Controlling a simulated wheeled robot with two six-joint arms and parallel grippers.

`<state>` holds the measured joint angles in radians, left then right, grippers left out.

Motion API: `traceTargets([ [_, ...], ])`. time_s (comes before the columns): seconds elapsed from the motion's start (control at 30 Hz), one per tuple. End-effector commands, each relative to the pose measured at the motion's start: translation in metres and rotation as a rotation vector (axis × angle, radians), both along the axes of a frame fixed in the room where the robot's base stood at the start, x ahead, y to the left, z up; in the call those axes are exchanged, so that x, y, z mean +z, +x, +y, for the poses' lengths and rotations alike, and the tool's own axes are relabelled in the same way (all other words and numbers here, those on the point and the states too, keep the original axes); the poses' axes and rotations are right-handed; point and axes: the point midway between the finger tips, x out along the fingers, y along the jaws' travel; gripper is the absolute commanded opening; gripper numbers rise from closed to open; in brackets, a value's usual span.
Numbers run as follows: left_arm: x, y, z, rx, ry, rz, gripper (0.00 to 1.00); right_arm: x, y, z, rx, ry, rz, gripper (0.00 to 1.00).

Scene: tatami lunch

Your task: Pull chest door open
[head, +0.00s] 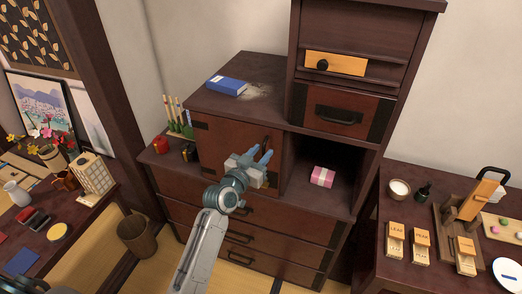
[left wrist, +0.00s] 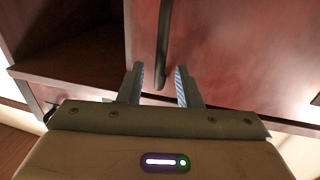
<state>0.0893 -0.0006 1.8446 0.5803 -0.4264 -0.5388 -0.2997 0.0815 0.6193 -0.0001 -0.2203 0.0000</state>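The chest door (head: 222,140) is a reddish-brown panel on the left of the wooden chest, and it looks closed. Its dark upright handle (head: 266,142) is near the door's right edge, partly hidden by my gripper. My left gripper (head: 258,155) is at the handle in the head view. In the left wrist view the door (left wrist: 225,50) fills the right side, and the handle (left wrist: 164,45) runs down between the two parted fingers of the gripper (left wrist: 160,76). The fingers show gaps to the handle on both sides. My right gripper is not in view.
An open compartment right of the door holds a pink box (head: 322,176). A blue box (head: 227,86) lies on the chest top. Drawers (head: 262,223) are below. A side table (head: 372,235) is at right, and a waste bin (head: 137,236) stands on the floor at left.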

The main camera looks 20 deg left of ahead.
Motion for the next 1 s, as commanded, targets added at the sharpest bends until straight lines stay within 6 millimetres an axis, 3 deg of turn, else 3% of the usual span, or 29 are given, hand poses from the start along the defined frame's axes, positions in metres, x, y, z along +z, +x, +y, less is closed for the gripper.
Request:
traceTargets([
  [0.3,0.0,0.003,-0.001,0.0,-0.001,0.0,0.31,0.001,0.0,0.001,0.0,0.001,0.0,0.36],
  [0.47,0.0,0.003,-0.001,0.0,0.0,0.0,0.02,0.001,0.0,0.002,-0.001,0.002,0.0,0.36],
  [0.5,0.0,0.003,-0.001,0.0,0.0,0.0,0.0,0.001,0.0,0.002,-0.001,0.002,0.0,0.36],
  [0.77,-0.001,0.002,0.0,-0.003,0.0,0.0,0.0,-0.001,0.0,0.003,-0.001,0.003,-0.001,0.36],
  [1.0,-0.006,-0.011,0.004,-0.052,0.004,-0.001,0.0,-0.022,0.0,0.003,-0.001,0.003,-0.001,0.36],
])
